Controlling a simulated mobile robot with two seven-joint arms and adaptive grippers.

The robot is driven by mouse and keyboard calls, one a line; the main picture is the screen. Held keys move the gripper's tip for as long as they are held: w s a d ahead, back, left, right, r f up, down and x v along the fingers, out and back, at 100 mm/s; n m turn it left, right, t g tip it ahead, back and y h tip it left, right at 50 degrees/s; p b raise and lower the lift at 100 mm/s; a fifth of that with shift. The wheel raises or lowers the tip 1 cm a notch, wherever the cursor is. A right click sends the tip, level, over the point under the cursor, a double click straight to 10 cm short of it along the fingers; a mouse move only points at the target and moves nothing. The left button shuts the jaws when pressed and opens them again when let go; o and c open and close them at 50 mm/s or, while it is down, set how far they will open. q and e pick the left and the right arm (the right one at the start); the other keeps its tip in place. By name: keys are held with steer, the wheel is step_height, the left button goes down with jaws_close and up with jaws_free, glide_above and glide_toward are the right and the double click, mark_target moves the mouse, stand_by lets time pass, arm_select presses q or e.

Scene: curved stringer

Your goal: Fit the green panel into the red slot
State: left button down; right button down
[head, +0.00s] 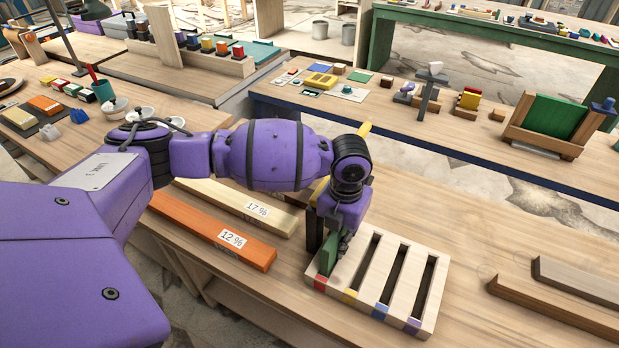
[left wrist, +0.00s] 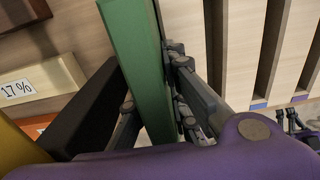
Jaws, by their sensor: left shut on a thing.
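The pale wooden rack (head: 397,278) lies on the near bench with several long slots. Its front end carries red (head: 320,283), yellow, blue and purple marks. My left gripper (head: 329,236) is shut on the green panel (head: 328,257) over the rack's red-marked end. The panel stands on edge and roughly lines up with the red slot. Whether its lower edge is inside the slot cannot be told. In the left wrist view the green panel (left wrist: 140,55) runs between the dark fingers, with open slots to its right.
An orange bar (head: 215,236) labelled 12 % and a cream bar (head: 240,205) labelled 17 % lie left of the rack. Dark wooden strips (head: 560,300) lie at right. Another green board (head: 550,116) stands in a wooden holder on the far bench. The bench between rack and strips is clear.

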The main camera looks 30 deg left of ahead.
arm_select(q)
steer(key=shift+w, duration=0.1)
steer(key=c, duration=1.7)
jaws_free()
arm_select(e)
steer(key=shift+s+a+f, duration=0.1)
steer(key=shift+s+f, duration=0.2)
steer(key=shift+s, duration=0.05)
arm_select(q)
steer(key=shift+r, duration=0.5)
step_height(320, 180, up, 11)
steer(key=shift+f, duration=0.2)
steer(key=shift+r, duration=0.35)
arm_select(e)
steer(key=shift+r, duration=0.25)
steer(key=shift+a+f, duration=0.1)
arm_select(q)
steer(key=shift+f, duration=0.15)
